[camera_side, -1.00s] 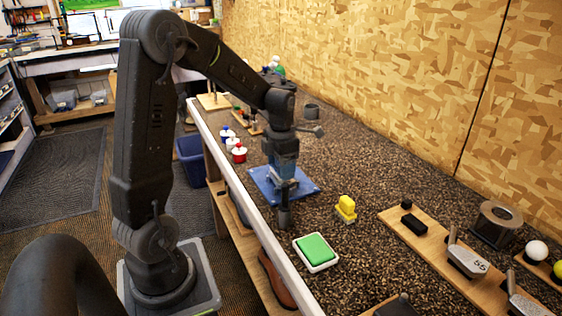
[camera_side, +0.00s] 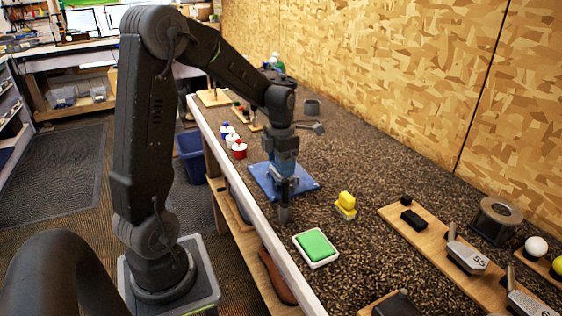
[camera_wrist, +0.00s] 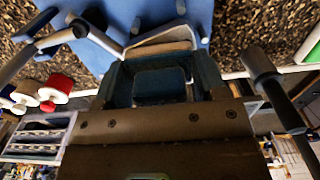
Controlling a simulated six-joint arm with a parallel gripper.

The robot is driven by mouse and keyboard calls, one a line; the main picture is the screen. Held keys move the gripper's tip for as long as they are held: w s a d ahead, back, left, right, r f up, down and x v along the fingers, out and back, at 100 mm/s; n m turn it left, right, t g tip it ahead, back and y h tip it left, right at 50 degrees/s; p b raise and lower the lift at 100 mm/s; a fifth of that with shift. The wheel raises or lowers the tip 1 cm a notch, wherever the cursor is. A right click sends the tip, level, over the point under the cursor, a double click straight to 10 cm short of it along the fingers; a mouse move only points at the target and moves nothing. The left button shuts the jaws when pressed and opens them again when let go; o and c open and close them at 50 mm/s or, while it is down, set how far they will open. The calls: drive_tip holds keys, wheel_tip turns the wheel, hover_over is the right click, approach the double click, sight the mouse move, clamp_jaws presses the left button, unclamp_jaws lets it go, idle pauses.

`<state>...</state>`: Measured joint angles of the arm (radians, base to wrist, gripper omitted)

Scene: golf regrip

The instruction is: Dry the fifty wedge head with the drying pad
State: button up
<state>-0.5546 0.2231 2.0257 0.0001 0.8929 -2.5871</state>
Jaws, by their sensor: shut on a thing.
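My gripper (camera_side: 284,186) points down over this pad. In the wrist view, my gripper (camera_wrist: 160,62) is shut on a grey, pale-edged piece (camera_wrist: 160,38), apparently the fifty wedge head. The jaws hide most of it and no number shows. It is close above or on the pad; I cannot tell if they touch.
A dark upright cylinder (camera_side: 285,214) stands beside the pad. A green pad in a white tray (camera_side: 316,247), a yellow brush-like object (camera_side: 346,204) and a wooden rack (camera_side: 433,239) with the 55 wedge head (camera_side: 467,257) lie right. Small red-and-white containers (camera_side: 239,149) stand behind left.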

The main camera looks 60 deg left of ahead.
drive_tip(key=shift+f, duration=0.45)
drive_tip(key=shift+d, duration=0.1)
